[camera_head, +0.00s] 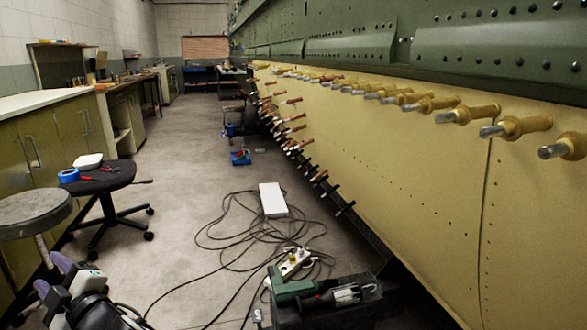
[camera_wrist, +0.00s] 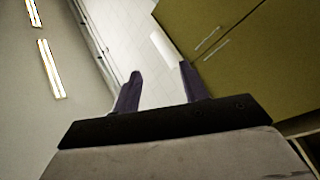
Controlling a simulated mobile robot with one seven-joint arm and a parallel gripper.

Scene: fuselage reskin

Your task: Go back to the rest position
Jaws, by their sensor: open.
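My gripper (camera_head: 52,275) is at the lower left of the head view, its two purple fingers pointing up and to the left. It is near the round grey stool (camera_head: 35,212) and the dark swivel chair (camera_head: 98,178). In the wrist view my gripper (camera_wrist: 160,73) shows its two fingers apart with nothing between them. Past the fingers, the wrist view has olive cabinet doors (camera_wrist: 215,35) at the upper right and ceiling lights (camera_wrist: 48,65) at the left.
The fuselage side (camera_head: 390,150), with several fasteners sticking out, runs along the right. A workbench (camera_head: 45,103) and cabinets line the left. Loose cables (camera_head: 240,235), a white box (camera_head: 272,199) and a tool case (camera_head: 330,298) lie on the floor. The aisle (camera_head: 190,130) farther back is mostly clear.

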